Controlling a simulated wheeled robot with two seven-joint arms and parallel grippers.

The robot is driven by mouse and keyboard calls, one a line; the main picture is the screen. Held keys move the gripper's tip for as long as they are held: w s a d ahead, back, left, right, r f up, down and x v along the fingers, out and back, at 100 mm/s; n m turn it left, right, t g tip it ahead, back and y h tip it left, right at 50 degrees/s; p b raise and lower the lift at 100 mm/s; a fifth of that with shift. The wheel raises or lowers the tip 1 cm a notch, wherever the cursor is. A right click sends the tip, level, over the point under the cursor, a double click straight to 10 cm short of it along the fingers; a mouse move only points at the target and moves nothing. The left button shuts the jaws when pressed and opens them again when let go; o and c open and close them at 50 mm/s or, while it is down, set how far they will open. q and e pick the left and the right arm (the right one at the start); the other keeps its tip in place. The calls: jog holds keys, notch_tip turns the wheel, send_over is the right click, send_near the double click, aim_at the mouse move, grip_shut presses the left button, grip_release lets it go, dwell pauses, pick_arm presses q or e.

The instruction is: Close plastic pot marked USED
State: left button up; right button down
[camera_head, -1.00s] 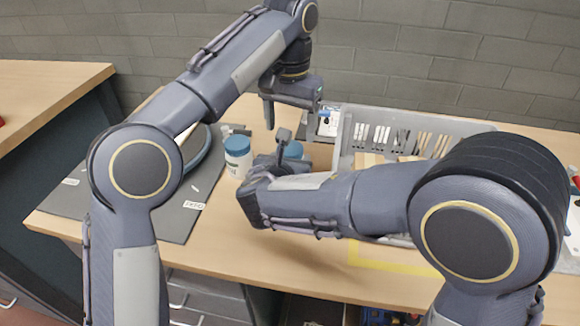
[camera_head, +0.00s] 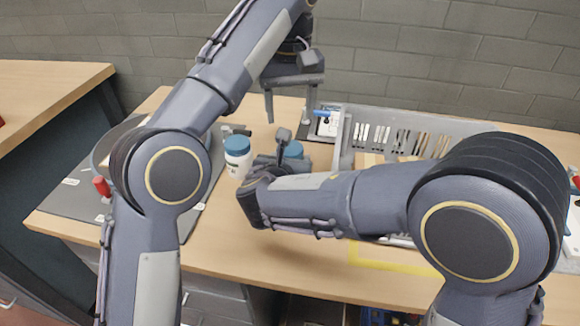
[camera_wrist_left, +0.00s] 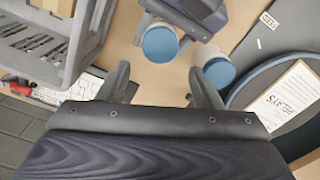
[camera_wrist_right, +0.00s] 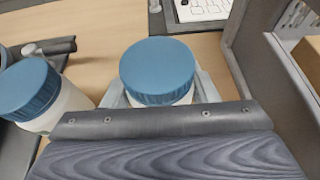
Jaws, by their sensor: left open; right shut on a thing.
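Two white plastic pots with blue lids stand close together on the table. The left pot (camera_head: 238,158) is free; the other pot (camera_head: 293,150) is partly hidden behind my right arm. I cannot read which one is marked USED. My right gripper (camera_wrist_right: 160,98) is shut around the body of the second pot, below its blue lid (camera_wrist_right: 157,68), which sits on top. My left gripper (camera_head: 290,112) is open and empty, above and behind the pots, pointing down. In the left wrist view the held pot's lid (camera_wrist_left: 160,42) lies just beyond the open fingers, with the free pot's lid (camera_wrist_left: 219,72) beside it.
A grey slotted crate (camera_head: 425,133) stands right of the held pot. A grey mat (camera_head: 180,224) with small labels and a round tray lies at the left. A white sheet (camera_head: 328,122) lies behind the pots. Wood between mat and crate is mostly clear.

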aim_at(291, 148)
pick_arm(q)
jog(key=shift+f, duration=4)
jog(key=c, duration=0.8)
jog(key=m, duration=0.4)
jog(key=shift+m, duration=0.3)
jog(key=m, duration=0.6)
jog(key=shift+m, duration=0.4)
jog(key=o, duration=1)
jog(key=shift+o, duration=0.7)
jog(key=shift+s, duration=0.1)
jog(key=shift+d, duration=0.1)
